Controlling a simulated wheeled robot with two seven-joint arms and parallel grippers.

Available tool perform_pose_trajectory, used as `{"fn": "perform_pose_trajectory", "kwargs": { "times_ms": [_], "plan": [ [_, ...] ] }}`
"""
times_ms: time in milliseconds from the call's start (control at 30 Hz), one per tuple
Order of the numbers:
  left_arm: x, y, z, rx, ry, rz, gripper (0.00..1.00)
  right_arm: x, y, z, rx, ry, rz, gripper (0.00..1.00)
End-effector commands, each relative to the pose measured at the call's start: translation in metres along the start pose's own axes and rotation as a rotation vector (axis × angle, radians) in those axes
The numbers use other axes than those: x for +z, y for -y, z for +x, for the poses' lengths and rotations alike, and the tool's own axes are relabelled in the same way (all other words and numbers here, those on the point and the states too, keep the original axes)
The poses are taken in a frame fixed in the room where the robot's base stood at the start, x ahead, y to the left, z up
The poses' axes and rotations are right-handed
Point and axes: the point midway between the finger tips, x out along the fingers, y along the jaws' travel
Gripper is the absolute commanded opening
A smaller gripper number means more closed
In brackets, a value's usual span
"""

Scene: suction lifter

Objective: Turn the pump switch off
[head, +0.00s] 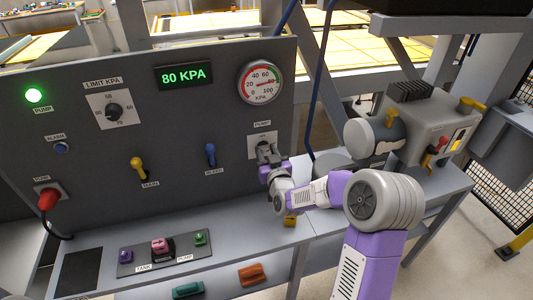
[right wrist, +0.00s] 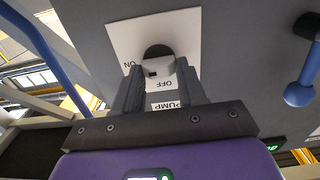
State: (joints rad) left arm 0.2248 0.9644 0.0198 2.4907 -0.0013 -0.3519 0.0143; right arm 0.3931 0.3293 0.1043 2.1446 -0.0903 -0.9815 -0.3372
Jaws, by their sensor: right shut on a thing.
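The pump switch (head: 264,147) is a rotary knob on a white plate labelled PUMP, low on the right of the grey panel. In the right wrist view the knob (right wrist: 157,52) sits between the fingers, with ON printed to the left and OFF just below it. My right gripper (head: 266,160) is at the plate, shut on the knob; its fingers also show in the wrist view (right wrist: 157,75). The fingers hide part of the knob, and I cannot tell its exact pointing. My left gripper is not in view.
The green pump lamp (head: 34,96) is lit, and the display (head: 184,75) reads 80 KPA. A gauge (head: 261,82) is above the switch. A blue bleed lever (head: 211,155) and a yellow main lever (head: 138,168) are to the left. A grey pump unit (head: 420,128) stands at right.

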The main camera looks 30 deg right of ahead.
Motion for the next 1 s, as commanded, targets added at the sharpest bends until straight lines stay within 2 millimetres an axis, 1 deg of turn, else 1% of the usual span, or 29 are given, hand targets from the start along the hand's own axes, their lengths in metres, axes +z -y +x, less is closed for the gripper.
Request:
{"fn": "perform_pose_trajectory", "kwargs": {
  "times_ms": [167, 367, 500, 700, 1000],
  "plan": [
    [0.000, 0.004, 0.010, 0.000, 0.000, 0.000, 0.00, 0.002, 0.001, 0.000, -0.001, -0.001, -0.070, 0.10],
    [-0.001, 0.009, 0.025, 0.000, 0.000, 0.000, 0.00, 0.003, 0.002, 0.000, -0.001, -0.002, -0.216, 0.10],
    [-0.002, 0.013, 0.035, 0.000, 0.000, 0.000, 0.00, 0.003, 0.003, 0.000, -0.002, -0.003, -0.346, 0.10],
    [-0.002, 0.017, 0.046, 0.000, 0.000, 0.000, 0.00, 0.002, 0.003, 0.000, 0.000, -0.002, -0.537, 0.10],
    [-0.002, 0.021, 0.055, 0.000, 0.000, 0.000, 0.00, 0.002, 0.004, 0.000, -0.001, -0.001, -0.822, 0.10]
  ]
}}
